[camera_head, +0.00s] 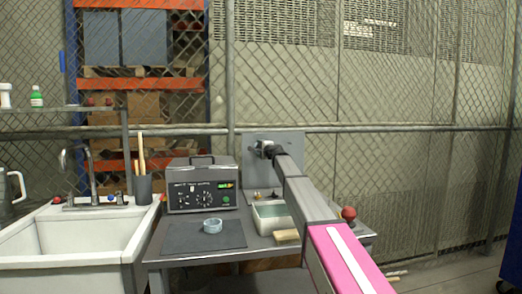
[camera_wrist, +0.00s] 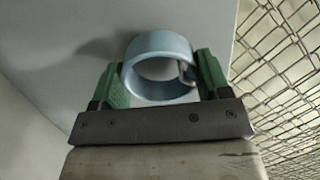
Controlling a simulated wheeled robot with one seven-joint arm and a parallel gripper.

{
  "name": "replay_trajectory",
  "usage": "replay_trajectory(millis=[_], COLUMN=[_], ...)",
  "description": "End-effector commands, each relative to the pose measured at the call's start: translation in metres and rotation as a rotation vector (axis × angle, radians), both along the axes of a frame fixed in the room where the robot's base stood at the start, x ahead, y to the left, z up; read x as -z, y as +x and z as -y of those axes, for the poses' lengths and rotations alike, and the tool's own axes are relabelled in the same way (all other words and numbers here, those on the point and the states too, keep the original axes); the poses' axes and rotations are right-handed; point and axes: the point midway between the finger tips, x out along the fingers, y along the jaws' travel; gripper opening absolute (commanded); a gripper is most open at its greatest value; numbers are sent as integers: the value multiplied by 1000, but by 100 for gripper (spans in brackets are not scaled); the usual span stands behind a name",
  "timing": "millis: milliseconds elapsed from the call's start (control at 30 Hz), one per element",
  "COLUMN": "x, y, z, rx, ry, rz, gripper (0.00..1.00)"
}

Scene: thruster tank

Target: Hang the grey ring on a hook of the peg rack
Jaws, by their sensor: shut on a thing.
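My gripper (camera_wrist: 160,72) is shut on the grey ring (camera_wrist: 150,44), with a green finger pad on each side of it. The ring's opening faces the wrist camera. A small curved piece (camera_wrist: 187,73) shows inside the ring's right edge; it may be a hook, but I cannot tell whether it passes through. The grey board of the peg rack (camera_wrist: 205,20) lies right behind the ring. In the head view my gripper (camera_head: 266,150) is up against the rack's board (camera_head: 290,141), and the ring is mostly hidden there.
A pale blue round ring or dish (camera_head: 212,226) lies on a dark mat (camera_head: 180,238) on the bench. A grey box with dials (camera_head: 200,190), a tray (camera_head: 258,222) and a sponge-like block (camera_head: 287,237) stand nearby. A sink is left; a mesh fence stands behind.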

Motion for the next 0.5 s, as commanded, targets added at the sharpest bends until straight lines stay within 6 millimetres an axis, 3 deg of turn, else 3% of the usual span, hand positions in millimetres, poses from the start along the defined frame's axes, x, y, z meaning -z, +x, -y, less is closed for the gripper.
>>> replay_trajectory(millis=[400, 433, 500], x=[7, 7, 7], y=[2, 2, 2], z=[-1, -1, -1], rx=[-4, -5, -5], ry=[-9, -9, -9], rz=[-7, -7, -7], gripper=[48, 74, 96])
